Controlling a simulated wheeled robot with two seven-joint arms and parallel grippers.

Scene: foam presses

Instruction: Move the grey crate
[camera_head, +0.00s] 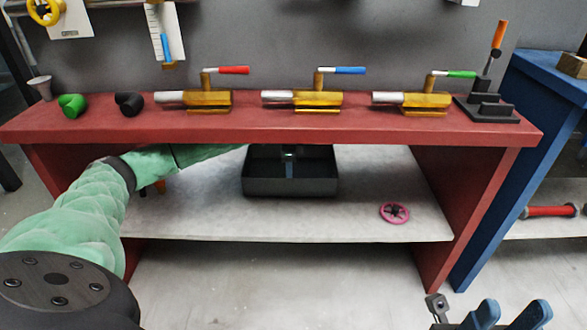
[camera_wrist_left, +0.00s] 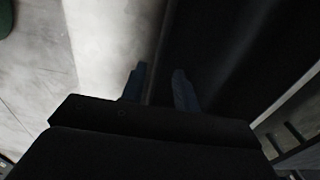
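The grey crate (camera_head: 290,187) is a dark open box on the pale lower shelf under the red bench. The bench top hides its back part. My left arm reaches in under the bench top from the left, and its gripper is mostly hidden in the head view. In the left wrist view my left gripper (camera_wrist_left: 159,82) has its two fingers apart. A dark surface, seemingly the crate (camera_wrist_left: 215,50), lies under the right finger, with pale shelf beyond the left one. Contact cannot be told. My right gripper (camera_head: 511,314) is open and empty at the bottom right.
A pink handwheel (camera_head: 394,212) lies on the lower shelf (camera_head: 365,190), right of the crate. The red bench top (camera_head: 350,128) overhangs the shelf and bears several brass valves. A blue bench (camera_head: 500,200) stands at the right. Shelf between crate and handwheel is clear.

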